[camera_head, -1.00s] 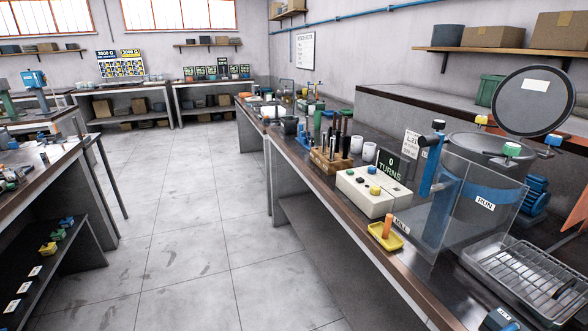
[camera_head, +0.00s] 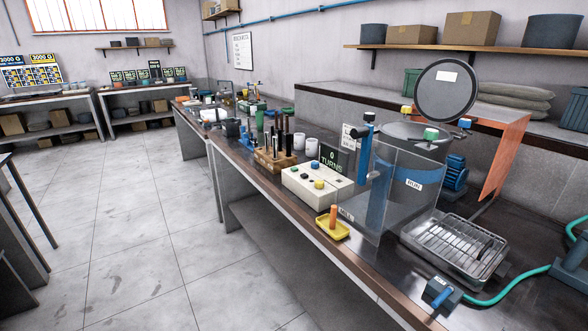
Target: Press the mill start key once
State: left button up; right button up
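I cannot read which is the mill start key. A dark display (camera_head: 334,160) behind the box reads "0 TURNS". The mill (camera_head: 412,150), a grey drum with a blue band marked "RUN", stands behind a clear guard (camera_head: 400,200). Its round lid (camera_head: 447,90) is raised. Neither of my grippers is in view.
A yellow tray (camera_head: 333,229) with an orange peg sits near the bench's front edge. A wire-rack tray (camera_head: 458,247) lies right of the guard. A wooden rack (camera_head: 274,161) of tools stands left of the box. The floor (camera_head: 140,220) at left is clear.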

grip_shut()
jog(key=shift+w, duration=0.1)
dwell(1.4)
